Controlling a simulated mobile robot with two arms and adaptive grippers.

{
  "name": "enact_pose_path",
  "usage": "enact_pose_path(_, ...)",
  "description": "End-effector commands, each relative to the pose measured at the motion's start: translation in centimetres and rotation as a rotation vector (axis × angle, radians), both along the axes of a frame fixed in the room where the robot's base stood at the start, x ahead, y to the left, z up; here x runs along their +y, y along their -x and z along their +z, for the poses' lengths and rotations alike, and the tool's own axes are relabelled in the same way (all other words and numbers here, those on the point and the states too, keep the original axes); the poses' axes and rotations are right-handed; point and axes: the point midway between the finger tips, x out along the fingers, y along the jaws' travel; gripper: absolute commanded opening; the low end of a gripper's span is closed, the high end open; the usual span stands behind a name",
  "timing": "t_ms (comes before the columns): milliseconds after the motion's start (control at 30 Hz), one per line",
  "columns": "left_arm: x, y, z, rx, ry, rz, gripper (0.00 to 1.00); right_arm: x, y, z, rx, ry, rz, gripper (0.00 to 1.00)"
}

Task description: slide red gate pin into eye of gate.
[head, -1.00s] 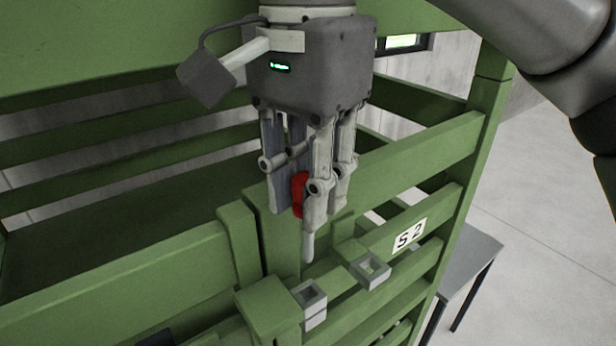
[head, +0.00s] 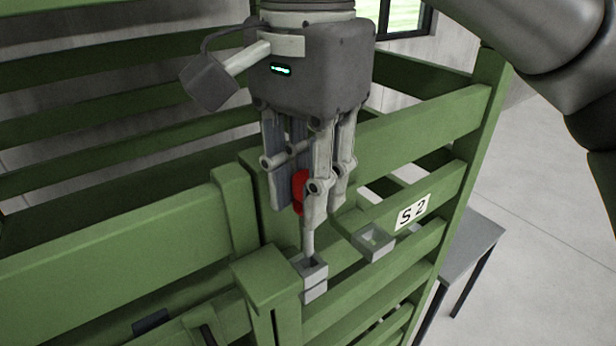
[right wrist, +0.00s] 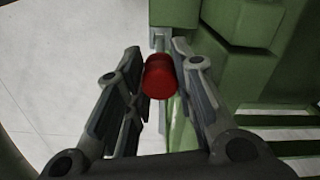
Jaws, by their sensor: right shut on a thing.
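My right gripper (head: 306,190) is shut on the red gate pin, whose red head (head: 299,190) shows between the fingers. The pin's grey shaft (head: 308,240) hangs down, roughly upright. Its lower end meets the mouth of a square grey eye (head: 313,278) beside the green gate post; I cannot tell how far inside it is. A second square grey eye (head: 373,243) sits to the right on the rails. In the right wrist view the red head (right wrist: 160,77) lies between the two fingers (right wrist: 160,85). My left gripper is not in view.
Green gate rails (head: 110,235) run left, and a green post (head: 265,280) stands close to the eye. A rail at the right carries an "S 2" label (head: 412,210). A grey table (head: 470,245) stands outside on the open floor.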

Motion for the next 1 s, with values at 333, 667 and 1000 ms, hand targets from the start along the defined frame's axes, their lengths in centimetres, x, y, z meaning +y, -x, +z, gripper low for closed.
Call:
enact_pose_path(333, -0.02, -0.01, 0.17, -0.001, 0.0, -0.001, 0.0, -0.01, 0.02, 0.0, 0.0, 0.0, 0.0, 0.0)
enact_pose_path(667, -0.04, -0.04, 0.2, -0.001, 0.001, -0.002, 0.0, -0.01, 0.02, 0.02, 0.0, 0.0, 0.0, 0.0)
enact_pose_path(1000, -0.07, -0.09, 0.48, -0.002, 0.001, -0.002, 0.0, -0.01, 0.01, 0.01, 0.0, 0.0, 0.0, 0.0)
